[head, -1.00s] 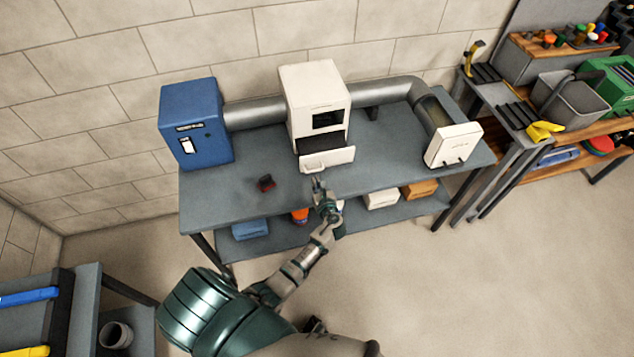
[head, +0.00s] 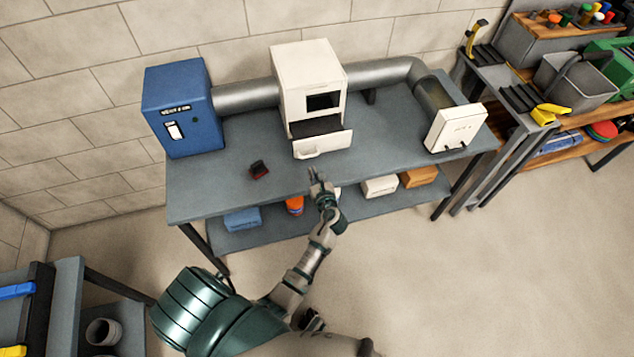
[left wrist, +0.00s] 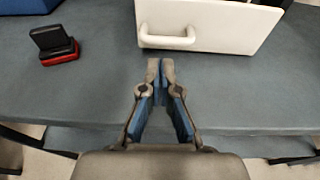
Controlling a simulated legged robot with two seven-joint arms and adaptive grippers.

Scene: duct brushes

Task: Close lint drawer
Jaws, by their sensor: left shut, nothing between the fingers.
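The lint drawer (head: 322,145) is a white-fronted drawer low in the white cabinet (head: 308,75) on the grey bench. It stands pulled out, with its dark inside showing behind the front. In the left wrist view the drawer front (left wrist: 222,24) and its white loop handle (left wrist: 168,40) are straight ahead. My left gripper (head: 315,173) is in front of the drawer, near the bench's front edge. In the left wrist view its fingertips (left wrist: 160,68) are together, empty, and apart from the handle. My right gripper is not in view.
A blue box (head: 183,110) and a white-fronted unit (head: 456,127) flank the cabinet, joined by grey ducts (head: 245,96). A small black and red object (head: 259,170) lies on the bench left of the drawer. The bench top (head: 385,140) is clear right of the drawer.

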